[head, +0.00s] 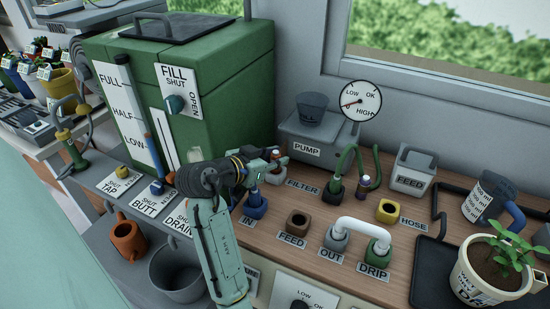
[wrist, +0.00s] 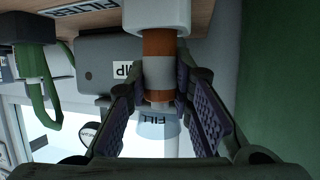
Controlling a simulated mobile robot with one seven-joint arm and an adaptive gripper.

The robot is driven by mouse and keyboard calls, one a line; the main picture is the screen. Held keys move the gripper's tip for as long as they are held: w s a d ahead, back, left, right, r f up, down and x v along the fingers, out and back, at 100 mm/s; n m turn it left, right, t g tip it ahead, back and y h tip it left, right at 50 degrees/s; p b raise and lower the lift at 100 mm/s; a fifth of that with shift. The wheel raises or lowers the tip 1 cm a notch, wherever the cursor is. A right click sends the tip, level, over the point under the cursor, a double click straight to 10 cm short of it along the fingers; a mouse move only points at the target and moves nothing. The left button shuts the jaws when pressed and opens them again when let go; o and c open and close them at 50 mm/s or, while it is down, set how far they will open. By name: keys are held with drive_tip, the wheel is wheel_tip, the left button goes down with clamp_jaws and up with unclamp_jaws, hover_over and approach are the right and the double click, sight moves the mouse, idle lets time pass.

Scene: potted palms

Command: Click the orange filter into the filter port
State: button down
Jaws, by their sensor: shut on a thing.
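The orange filter (wrist: 158,46), an orange cylinder with a grey band, stands between the fingers of my gripper (wrist: 161,85) in the wrist view. The fingers are shut on its sides. Its orange end meets a pale round collar (wrist: 156,12), which looks like the filter port; I cannot tell how deep it sits. In the head view my gripper (head: 277,157) is above the pale filter port (head: 276,174), left of the FILTER label (head: 302,187). The filter is mostly hidden there by the fingers.
The grey pump (head: 318,135) stands behind, and the green tank (head: 200,95) rises close on the left. The blue IN port (head: 255,206) and brown FEED port (head: 297,222) are in front.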

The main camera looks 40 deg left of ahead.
drive_tip(key=shift+f+b, duration=0.35)
drive_tip(key=shift+f, duration=0.15)
drive_tip(key=c, duration=1.3)
unclamp_jaws()
drive_tip(key=shift+c, duration=0.2)
drive_tip(key=v, duration=1.2)
